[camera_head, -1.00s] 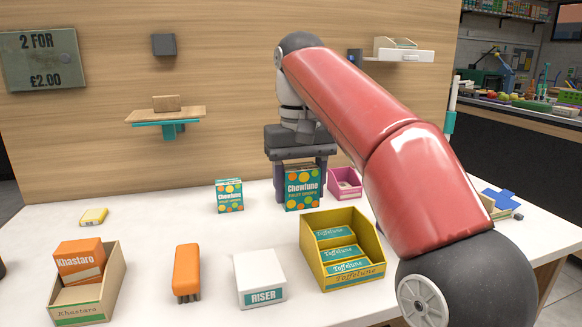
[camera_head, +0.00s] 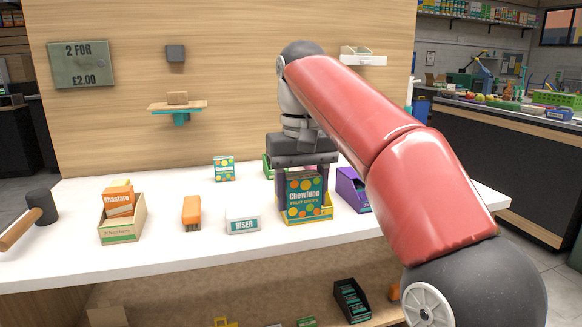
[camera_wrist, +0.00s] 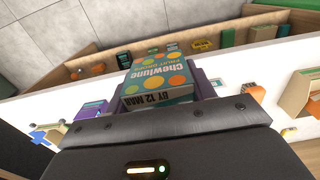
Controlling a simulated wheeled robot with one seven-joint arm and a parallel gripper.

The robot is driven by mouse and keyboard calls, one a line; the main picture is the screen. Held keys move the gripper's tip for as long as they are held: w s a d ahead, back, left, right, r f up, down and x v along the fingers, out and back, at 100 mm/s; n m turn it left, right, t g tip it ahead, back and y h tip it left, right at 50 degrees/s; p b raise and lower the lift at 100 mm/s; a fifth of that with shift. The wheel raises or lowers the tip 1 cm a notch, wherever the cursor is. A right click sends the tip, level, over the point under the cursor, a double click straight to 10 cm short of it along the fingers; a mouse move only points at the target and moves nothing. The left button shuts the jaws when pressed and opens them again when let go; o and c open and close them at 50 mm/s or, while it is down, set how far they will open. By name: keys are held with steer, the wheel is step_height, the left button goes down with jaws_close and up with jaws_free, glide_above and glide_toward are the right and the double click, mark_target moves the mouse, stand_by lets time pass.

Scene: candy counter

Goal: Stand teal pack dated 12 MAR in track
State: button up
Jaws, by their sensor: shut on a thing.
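The teal Chewlune pack (camera_head: 304,190) with orange and yellow dots is held upright by my gripper (camera_head: 305,178), between its two purple-grey fingers. In the wrist view the pack (camera_wrist: 158,72) shows "BY 12 MAR" on its near edge. In the head view it overlaps a yellow box (camera_head: 318,219) and hides most of it; I cannot tell if they touch. A second teal Chewlune pack (camera_head: 224,170) stands on the counter, farther back left. I cannot make out for sure which thing is the track.
A purple box (camera_head: 353,190) stands right of my gripper, and a green thing (camera_head: 268,167) partly behind it.

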steer(key=shift+w+d+f, duration=0.1)
steer(key=shift+w+f, duration=0.15)
steer(key=shift+f, duration=0.3)
steer(key=shift+d+f, duration=0.1)
steer(key=shift+f, duration=0.2)
steer(key=d+f+m, duration=0.1)
steer(key=d+f, duration=0.3)
steer(key=f, duration=1.2)
steer(key=d+f+m, duration=0.1)
steer(key=d+f, duration=0.3)
steer(key=f, duration=1.1)
steer(key=d+f+m, duration=0.1)
steer(key=d+f, duration=0.4)
steer(key=f, duration=1.1)
steer(key=shift+w+f, duration=0.35)
steer(key=shift+w, duration=0.1)
steer(key=shift+d, duration=0.1)
